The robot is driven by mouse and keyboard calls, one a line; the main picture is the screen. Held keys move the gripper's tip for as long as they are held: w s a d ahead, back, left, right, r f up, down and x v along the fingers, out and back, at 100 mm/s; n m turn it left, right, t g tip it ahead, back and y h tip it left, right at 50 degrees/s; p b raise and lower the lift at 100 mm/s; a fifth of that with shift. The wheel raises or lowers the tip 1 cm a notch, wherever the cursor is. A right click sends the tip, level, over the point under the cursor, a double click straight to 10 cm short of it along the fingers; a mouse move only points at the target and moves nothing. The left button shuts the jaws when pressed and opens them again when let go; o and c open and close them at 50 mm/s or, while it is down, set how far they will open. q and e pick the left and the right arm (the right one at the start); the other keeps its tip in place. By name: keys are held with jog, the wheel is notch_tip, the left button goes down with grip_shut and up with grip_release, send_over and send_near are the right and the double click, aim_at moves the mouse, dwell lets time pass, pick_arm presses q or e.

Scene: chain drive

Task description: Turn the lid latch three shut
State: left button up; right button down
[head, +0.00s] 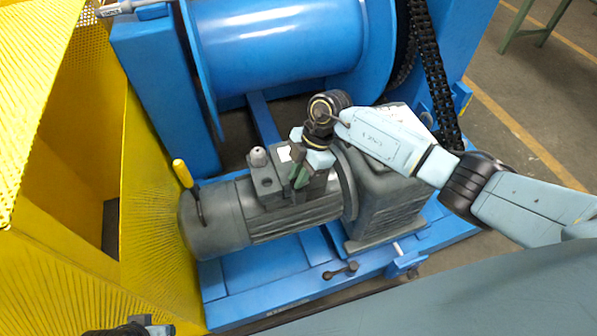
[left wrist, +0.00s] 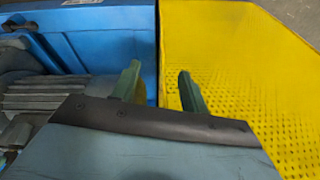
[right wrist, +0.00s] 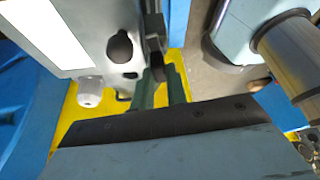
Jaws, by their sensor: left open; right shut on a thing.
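The grey motor (head: 245,215) lies on the blue base and carries a dark terminal box (head: 268,185) with a white label (head: 284,153) on its lid. My right gripper (head: 301,176) is over the right part of this box, pointing down. In the right wrist view its green fingers (right wrist: 159,78) are shut on a dark latch (right wrist: 157,62) at the lid's edge. The lid (right wrist: 100,22) fills the upper left there. The fingers hide part of the latch, and its turned angle is unclear. My left gripper (left wrist: 158,78) is open and empty, near the yellow guard.
A yellow guard (head: 155,215) stands left of the motor. A lever with a yellow handle (head: 183,174) rises at the motor's left end. A blue drum (head: 280,45) and black chain (head: 430,70) are behind. A small dark handle (head: 341,270) lies on the base's front.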

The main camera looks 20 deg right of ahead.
jog(key=n+g, duration=0.1)
jog(key=n, duration=0.1)
jog(key=shift+w+r+n, duration=0.1)
jog(key=shift+n, duration=0.3)
jog(key=shift+n+g+h, duration=0.3)
jog(key=shift+n+h, duration=0.1)
jog(key=shift+n, duration=0.4)
jog(key=shift+n+g, duration=0.3)
jog(key=shift+n, duration=0.7)
jog(key=n+h+b, duration=0.1)
jog(key=n+h, duration=0.1)
jog(key=n, duration=0.2)
jog(key=shift+g, duration=0.4)
jog(key=n+h+b, duration=0.1)
jog(key=n, duration=0.2)
jog(key=shift+n, duration=0.3)
pick_arm(q)
notch_tip(320, 180, up, 7)
jog(key=s+d, duration=0.1)
jog(key=d, duration=0.1)
jog(key=shift+f+h+b, duration=0.15)
jog(key=shift+h+b, duration=0.15)
jog(key=shift+b, duration=0.15)
pick_arm(e)
jog(key=shift+n+h, duration=0.4)
jog(key=shift+n, duration=0.5)
pick_arm(q)
jog(key=shift+s, duration=0.1)
